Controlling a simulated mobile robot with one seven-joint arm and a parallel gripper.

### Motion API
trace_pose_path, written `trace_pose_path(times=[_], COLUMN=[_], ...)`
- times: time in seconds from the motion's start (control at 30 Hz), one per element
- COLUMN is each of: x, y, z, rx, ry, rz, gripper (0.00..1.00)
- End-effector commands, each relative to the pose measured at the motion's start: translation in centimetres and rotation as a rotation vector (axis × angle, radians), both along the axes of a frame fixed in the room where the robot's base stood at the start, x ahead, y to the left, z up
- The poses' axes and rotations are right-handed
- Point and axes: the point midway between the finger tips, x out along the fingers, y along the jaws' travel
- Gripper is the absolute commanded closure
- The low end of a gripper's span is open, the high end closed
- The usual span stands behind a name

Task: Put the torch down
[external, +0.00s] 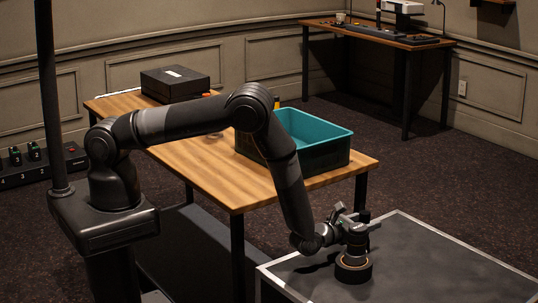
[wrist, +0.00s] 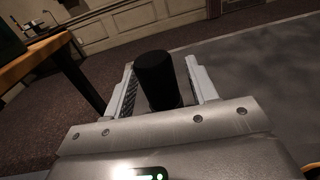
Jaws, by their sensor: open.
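The torch (external: 353,268) is black with a wide round head that has a tan ring. It stands upright, head down, on the dark grey top with pale metal edges (external: 440,265) at the lower right. My gripper (external: 352,221) is at the upper part of the torch in the external view. In the wrist view the torch's black body (wrist: 157,78) stands between the two fingers of my open gripper (wrist: 163,85). A gap shows on the right side; contact on the left is unclear. The torch's head is hidden in the wrist view.
A wooden table (external: 300,190) behind holds a teal-lined bin (external: 300,150) and a black case (external: 180,83). The grey top is clear around the torch. A desk with equipment (external: 375,36) stands far back. A numbered black unit (external: 40,165) lies on the floor at left.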

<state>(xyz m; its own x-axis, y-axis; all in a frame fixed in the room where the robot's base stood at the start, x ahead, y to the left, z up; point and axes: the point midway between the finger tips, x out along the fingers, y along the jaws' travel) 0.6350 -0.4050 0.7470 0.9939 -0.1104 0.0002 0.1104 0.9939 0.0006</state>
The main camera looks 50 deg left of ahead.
Motion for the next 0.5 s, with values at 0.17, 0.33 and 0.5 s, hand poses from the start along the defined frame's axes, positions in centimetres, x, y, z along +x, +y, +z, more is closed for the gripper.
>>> trace_pose_path(times=[0.17,0.33,0.5], x=[-4.0,-7.4,-9.6], y=[0.3,0.7,1.0], z=[0.0,0.0,0.0], rx=[0.002,0.002,0.0], ry=[0.002,0.002,0.001], rz=[-0.004,-0.003,-0.002], gripper=[0.47,0.47,0.47])
